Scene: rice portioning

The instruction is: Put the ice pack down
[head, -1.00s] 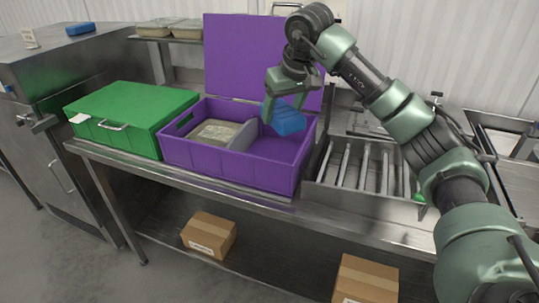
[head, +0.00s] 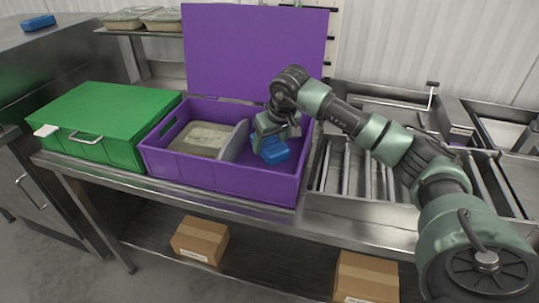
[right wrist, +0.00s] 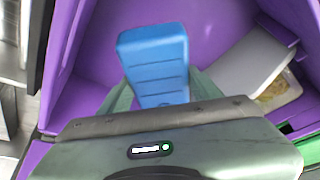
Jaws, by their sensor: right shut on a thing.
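The blue ice pack (head: 274,151) is inside the right compartment of the open purple box (head: 225,180), low near the floor. My right gripper (head: 268,140) is shut on it and reaches down into the box from above. In the right wrist view the ice pack (right wrist: 155,62) sticks out from between the fingers, with the purple walls around it. I cannot tell whether it touches the box floor. My left gripper is not in view.
A grey divider (head: 236,141) separates the ice pack from a lidded tray (head: 202,139) in the left compartment. A closed green box (head: 105,122) stands to the left. A metal roller section (head: 350,172) lies right of the purple box. Another blue pack (head: 38,23) lies far left.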

